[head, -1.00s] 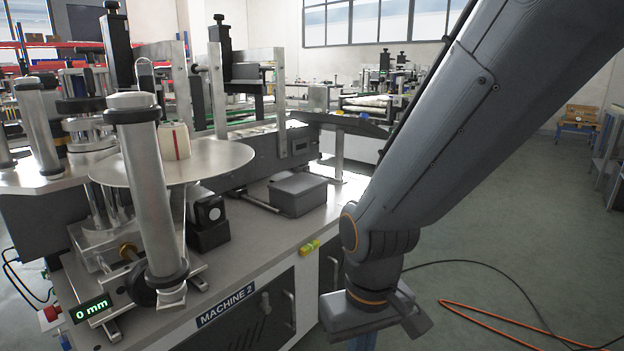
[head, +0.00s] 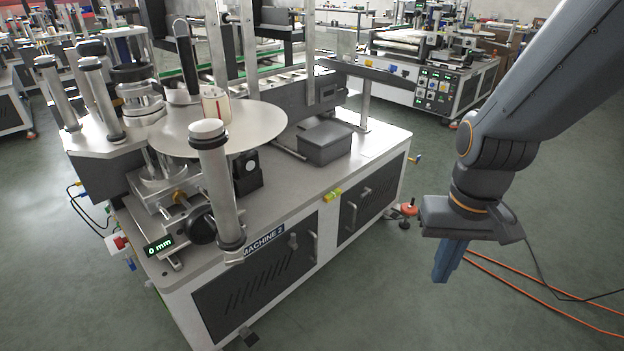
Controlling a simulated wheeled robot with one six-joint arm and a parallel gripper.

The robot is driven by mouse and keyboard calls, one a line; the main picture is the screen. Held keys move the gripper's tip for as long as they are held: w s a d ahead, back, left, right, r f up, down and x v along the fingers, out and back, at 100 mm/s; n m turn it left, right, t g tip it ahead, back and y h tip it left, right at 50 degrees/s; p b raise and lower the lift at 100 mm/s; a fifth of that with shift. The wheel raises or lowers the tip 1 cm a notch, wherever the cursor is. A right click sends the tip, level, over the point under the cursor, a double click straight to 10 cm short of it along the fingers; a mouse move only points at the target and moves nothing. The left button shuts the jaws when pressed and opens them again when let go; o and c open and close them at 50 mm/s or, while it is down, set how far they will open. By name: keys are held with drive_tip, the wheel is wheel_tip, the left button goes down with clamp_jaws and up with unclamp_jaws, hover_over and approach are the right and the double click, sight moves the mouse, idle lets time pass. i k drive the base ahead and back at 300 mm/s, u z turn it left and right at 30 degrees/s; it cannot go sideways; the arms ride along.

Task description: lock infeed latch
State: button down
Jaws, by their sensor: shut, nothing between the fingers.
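The labeller marked Machine 2 (head: 275,262) stands left of centre, with its steel roller posts, round plate and conveyor on top. I cannot make out which part is the infeed latch. The left cabinet door carries a small turn handle (head: 293,241) beside a grip bar. My gripper (head: 441,277) hangs pointing down at the right, clear of the machine. Its blue fingers are shut together with nothing in them, over the floor in the picture.
Orange hoses (head: 540,300) cross the floor at right. Open floor lies in front; another machine (head: 440,90) stands behind.

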sight(291, 243)
drive_tip(key=z, duration=0.85)
drive_tip(key=k, duration=0.85)
drive_tip(key=u, duration=1.3)
